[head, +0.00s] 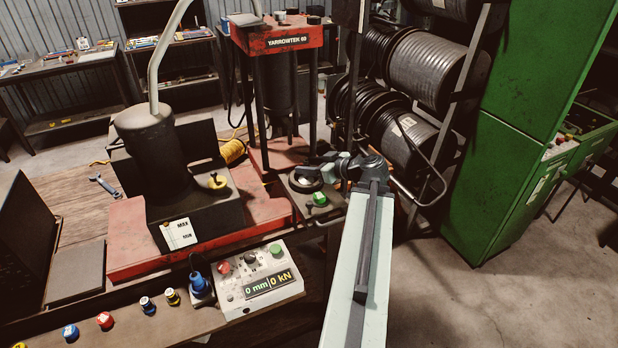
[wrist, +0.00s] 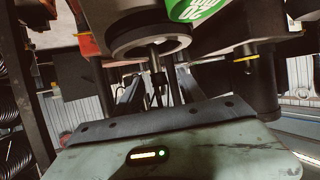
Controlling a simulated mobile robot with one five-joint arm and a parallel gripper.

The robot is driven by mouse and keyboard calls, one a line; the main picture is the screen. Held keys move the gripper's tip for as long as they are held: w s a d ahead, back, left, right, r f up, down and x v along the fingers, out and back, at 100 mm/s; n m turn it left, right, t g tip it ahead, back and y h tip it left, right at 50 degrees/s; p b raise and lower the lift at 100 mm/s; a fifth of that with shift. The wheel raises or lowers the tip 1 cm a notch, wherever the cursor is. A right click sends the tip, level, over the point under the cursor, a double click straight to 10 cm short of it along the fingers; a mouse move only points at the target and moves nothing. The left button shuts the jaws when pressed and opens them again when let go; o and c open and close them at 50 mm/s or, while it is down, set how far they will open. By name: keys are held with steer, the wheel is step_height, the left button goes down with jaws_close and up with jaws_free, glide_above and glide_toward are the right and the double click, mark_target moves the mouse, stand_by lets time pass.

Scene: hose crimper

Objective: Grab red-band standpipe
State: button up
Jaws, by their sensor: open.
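A small fitting with a red top (head: 105,320) stands on the front edge of the bench at lower left in the head view; it looks like the red-band standpipe. My gripper (head: 311,174) is far to its right and behind it, beside the red press frame, at the end of my outstretched arm. The jaws are open, with nothing seen between them. In the wrist view my gripper's pale body fills the bottom, and no red-banded piece shows there.
Hose reels (head: 425,70) and a green cabinet (head: 510,130) stand right.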

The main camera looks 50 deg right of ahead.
mark_target(304, 162)
steer(key=b+x, duration=0.1)
steer(key=x, duration=0.3)
steer(key=shift+w, duration=0.15)
jaws_close()
steer(key=shift+r+p, duration=0.5)
steer(key=shift+r, duration=0.05)
step_height(304, 162, up, 3)
steer(key=p, duration=0.3)
steer(key=shift+r, duration=0.2)
steer(key=s+d, duration=0.2)
steer(key=s, duration=0.5)
steer(key=s+d, duration=0.2)
steer(key=s, duration=0.6)
steer(key=shift+s+d+r+p, duration=0.25)
steer(key=shift+s+d+p, duration=0.05)
steer(key=shift+d+p, duration=0.15)
